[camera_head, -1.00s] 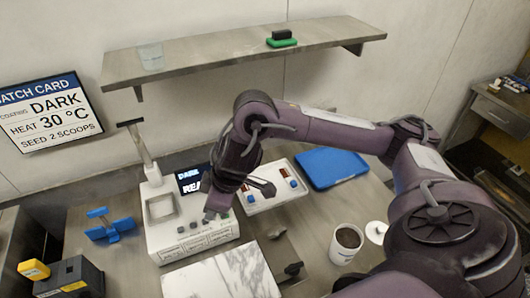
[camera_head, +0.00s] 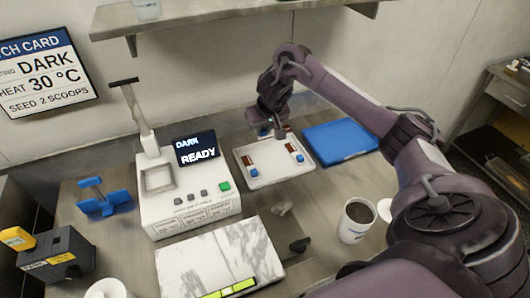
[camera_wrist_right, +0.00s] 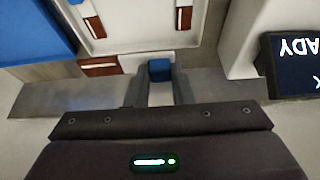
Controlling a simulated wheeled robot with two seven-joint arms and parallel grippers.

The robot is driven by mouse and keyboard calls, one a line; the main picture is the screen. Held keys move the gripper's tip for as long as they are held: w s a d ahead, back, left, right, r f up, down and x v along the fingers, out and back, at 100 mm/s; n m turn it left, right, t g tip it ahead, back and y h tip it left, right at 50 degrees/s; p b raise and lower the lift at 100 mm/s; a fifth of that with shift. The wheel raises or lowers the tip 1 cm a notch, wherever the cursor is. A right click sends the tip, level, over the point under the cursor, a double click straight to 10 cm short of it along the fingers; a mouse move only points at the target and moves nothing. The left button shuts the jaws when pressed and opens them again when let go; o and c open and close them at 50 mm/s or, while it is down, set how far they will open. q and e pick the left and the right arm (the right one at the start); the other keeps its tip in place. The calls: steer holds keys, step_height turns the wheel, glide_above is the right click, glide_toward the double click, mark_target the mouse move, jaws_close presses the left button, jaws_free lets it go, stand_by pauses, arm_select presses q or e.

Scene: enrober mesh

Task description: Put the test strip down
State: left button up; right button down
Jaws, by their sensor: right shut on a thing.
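My right gripper (camera_head: 278,135) is over the back edge of the white tray (camera_head: 270,179), beside the display. In the right wrist view its fingers (camera_wrist_right: 159,92) are shut on the blue end of the test strip (camera_wrist_right: 159,70), at the tray's edge. Two other strips with brown parts and blue ends lie in the tray, one at left (camera_head: 254,173) and one at right (camera_head: 299,158). My left gripper is out of view.
The white machine (camera_head: 190,211) with a display (camera_head: 196,149) reading DARK READY stands left of the tray. A blue tray (camera_head: 340,142) lies to its right. A marble slab (camera_head: 205,262), a cup of dark contents (camera_head: 357,219) and a blue stand (camera_head: 106,201) are nearby.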

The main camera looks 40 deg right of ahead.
step_height(320, 180, down, 7)
steer(key=b, duration=0.3)
steer(key=shift+f+b, duration=0.2)
steer(key=shift+b, duration=0.15)
steer(key=shift+f+b, duration=0.55)
steer(key=shift+f, duration=2)
steer(key=shift+f, duration=0.15)
steer(key=c, duration=1.3)
jaws_free()
steer(key=shift+o, duration=0.2)
